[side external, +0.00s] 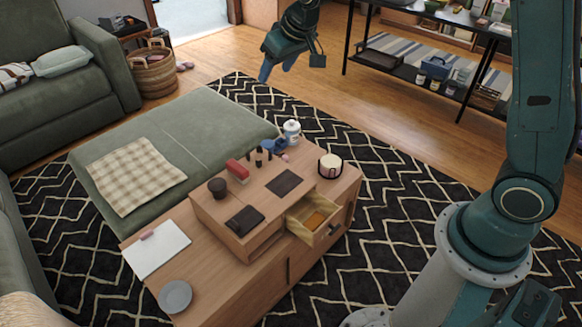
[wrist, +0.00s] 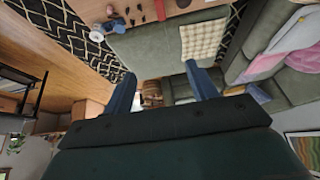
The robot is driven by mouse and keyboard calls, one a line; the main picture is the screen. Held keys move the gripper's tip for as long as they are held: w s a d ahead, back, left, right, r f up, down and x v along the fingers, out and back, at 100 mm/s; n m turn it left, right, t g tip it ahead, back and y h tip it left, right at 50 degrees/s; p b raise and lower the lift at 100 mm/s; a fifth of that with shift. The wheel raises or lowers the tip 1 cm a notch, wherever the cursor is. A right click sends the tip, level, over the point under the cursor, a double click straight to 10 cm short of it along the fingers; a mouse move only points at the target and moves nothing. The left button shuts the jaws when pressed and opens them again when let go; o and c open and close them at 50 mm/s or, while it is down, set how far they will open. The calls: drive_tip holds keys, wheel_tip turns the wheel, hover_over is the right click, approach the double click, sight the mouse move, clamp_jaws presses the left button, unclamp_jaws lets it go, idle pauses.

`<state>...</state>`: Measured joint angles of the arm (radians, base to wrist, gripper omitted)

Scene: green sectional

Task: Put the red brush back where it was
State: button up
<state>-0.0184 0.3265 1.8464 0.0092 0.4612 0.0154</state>
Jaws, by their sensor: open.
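A small red item (side external: 237,170), which looks like the red brush, lies on the raised wooden top of the table, between a dark brown cup and several small dark bottles. A bit of red (wrist: 183,3) shows at the top edge of the wrist view. My gripper (side external: 277,70) is high above the floor beyond the table, well away from the red item. In the wrist view its two blue fingers (wrist: 161,78) are wide apart with nothing between them. A small drawer (side external: 315,219) in the raised top stands open, with an orange-brown patch inside.
The raised top also holds a dark cup (side external: 217,187), a dark wallet-like item (side external: 245,220) and a dark flat pad (side external: 285,182). A white jar (side external: 291,132) and a round cream-coloured container (side external: 330,166) stand nearby. A grey plate (side external: 175,296) lies on the lower tabletop.

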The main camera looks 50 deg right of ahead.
drive_tip(key=s+r, duration=0.4)
drive_tip(key=s, duration=0.5)
drive_tip(key=s+r, duration=0.5)
drive_tip(key=s, duration=0.4)
drive_tip(key=s+f, duration=0.1)
drive_tip(key=s, duration=1.5)
drive_tip(key=shift+d+f, duration=0.3)
drive_tip(key=shift+d, duration=0.05)
